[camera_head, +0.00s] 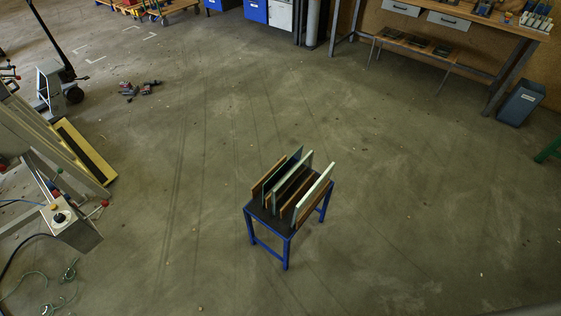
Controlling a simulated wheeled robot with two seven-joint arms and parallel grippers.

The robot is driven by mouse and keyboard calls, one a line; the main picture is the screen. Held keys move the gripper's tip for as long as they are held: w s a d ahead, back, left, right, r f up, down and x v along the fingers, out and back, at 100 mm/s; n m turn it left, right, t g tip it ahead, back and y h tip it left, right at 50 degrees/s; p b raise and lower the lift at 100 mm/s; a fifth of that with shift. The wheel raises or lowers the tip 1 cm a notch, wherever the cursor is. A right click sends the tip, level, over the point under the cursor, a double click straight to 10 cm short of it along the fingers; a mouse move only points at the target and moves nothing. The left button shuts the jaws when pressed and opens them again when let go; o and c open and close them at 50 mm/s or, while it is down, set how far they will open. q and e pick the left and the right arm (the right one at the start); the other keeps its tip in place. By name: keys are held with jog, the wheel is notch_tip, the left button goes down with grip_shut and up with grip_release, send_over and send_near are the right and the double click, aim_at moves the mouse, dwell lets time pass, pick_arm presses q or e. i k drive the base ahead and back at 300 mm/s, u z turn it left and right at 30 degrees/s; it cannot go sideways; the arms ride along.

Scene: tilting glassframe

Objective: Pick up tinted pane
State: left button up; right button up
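Several upright panes and boards stand in a row on a small blue-legged stand (287,236) right of the middle of the head view. A dark, greenish tinted pane (296,162) shows near the back left of the row, partly hidden by the panes in front. A pale-edged pane (316,190) stands at the right end. Brown boards (262,182) stand between and behind them. The panes are small here, so which one is the tinted pane is not fully certain. Neither of my grippers is in view.
Open concrete floor (400,210) surrounds the stand. A machine with a yellow edge (85,150) and a control box (62,218) is at the left. A workbench (460,20) and a grey bin (521,103) are at the upper right.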

aim_at(270, 183)
jog(key=i, duration=0.85)
jog(key=z, duration=1.6)
